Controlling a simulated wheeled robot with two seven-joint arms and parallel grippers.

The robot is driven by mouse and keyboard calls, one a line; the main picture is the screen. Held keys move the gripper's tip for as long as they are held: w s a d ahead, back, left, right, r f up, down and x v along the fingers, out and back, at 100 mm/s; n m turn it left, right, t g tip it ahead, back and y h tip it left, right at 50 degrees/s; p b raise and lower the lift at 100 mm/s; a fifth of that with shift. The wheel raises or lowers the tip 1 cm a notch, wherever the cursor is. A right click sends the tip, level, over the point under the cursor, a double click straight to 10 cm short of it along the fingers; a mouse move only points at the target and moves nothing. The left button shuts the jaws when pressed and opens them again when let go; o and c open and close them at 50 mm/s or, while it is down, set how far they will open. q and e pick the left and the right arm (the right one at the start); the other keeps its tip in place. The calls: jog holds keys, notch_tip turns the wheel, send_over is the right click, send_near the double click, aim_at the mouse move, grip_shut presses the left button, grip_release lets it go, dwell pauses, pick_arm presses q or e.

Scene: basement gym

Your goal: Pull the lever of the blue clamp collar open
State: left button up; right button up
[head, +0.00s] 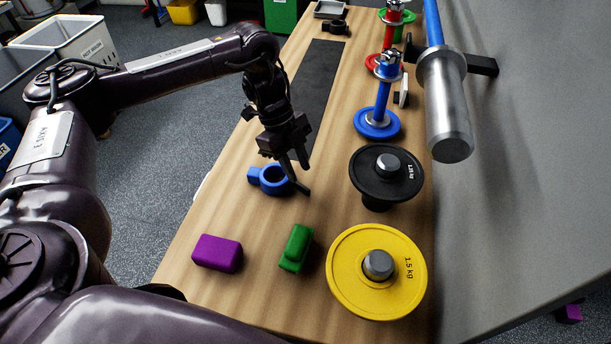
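The blue clamp collar (268,187) lies on the wooden bench top (220,205), with its ring on the right and a block-like tab (254,175) sticking out to the left. I cannot tell the lever apart from the rest of the collar. My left gripper (306,182) points down at the collar's right side. Its two dark fingers look apart, with nothing visible between them. One finger passes in front of the ring's right edge and hides part of it; I cannot tell whether they touch. My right gripper is out of view.
A purple block (217,253) and a green block (296,248) lie nearer me. A dark mat (312,85) lies behind.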

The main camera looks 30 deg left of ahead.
aim_at(306, 187)
pick_arm(q)
jog(key=p+x, duration=0.1)
jog(key=x, duration=0.3)
jog(key=shift+s+d, duration=0.1)
jog(key=shift+d+f, duration=0.2)
jog(key=shift+f, duration=0.45)
jog(key=c, duration=0.7)
grip_shut()
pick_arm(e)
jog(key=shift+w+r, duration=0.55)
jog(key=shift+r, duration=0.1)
